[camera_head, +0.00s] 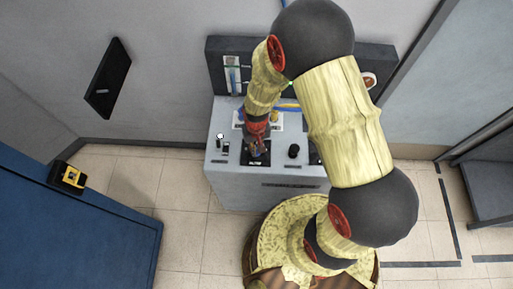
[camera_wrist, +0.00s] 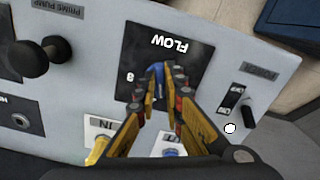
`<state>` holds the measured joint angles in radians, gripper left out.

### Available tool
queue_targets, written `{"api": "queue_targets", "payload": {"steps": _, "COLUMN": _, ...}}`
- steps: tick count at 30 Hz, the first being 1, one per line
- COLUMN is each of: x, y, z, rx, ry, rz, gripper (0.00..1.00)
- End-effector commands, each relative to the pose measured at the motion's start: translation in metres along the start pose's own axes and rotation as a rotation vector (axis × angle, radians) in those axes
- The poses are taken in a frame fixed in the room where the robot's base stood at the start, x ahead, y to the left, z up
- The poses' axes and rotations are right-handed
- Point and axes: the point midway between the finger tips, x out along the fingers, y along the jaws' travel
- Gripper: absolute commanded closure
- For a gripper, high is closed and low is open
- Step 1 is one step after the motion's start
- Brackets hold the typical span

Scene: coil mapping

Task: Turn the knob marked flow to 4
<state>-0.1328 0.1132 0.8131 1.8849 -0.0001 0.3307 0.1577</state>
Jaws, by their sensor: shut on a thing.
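The flow panel (camera_wrist: 190,62) is a black plate marked "FLOW", seen upside down in the wrist view. It also shows under my arm's end in the head view (camera_head: 248,160). A blue knob (camera_wrist: 157,72) on the plate is partly hidden by my fingers. One numeral, apparently 8 or 0, shows left of it; other scale marks and the knob's pointer cannot be made out. My gripper (camera_wrist: 168,76) is shut on the blue knob, its fingertips at either side. In the head view my gripper (camera_head: 256,146) reaches down to the console, its grip too small to see.
The grey console (camera_head: 225,180) carries a black prime pump knob (camera_wrist: 32,58) and a switch plate (camera_wrist: 236,103). A yellow fitting (camera_wrist: 98,150) stands close to my fingers. A blue cabinet (camera_head: 70,225) stands at left. Tiled floor between is clear.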

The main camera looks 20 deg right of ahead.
Motion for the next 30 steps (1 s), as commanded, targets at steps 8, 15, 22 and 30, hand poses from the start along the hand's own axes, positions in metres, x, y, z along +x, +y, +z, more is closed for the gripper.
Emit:
{"api": "queue_targets", "payload": {"steps": 8, "x": -0.0004, "y": -0.0011, "z": -0.0005, "rx": 0.192, "ry": 0.001, "rz": 0.000, "gripper": 1.00}}
{"api": "queue_targets", "payload": {"steps": 15, "x": -0.0003, "y": -0.0014, "z": -0.0006, "rx": 0.286, "ry": 0.001, "rz": 0.000, "gripper": 1.00}}
{"api": "queue_targets", "payload": {"steps": 22, "x": -0.0003, "y": -0.0016, "z": -0.0007, "rx": 0.319, "ry": 0.001, "rz": 0.000, "gripper": 1.00}}
{"api": "queue_targets", "payload": {"steps": 30, "x": -0.0003, "y": -0.0016, "z": -0.0008, "rx": 0.321, "ry": 0.001, "rz": 0.000, "gripper": 1.00}}
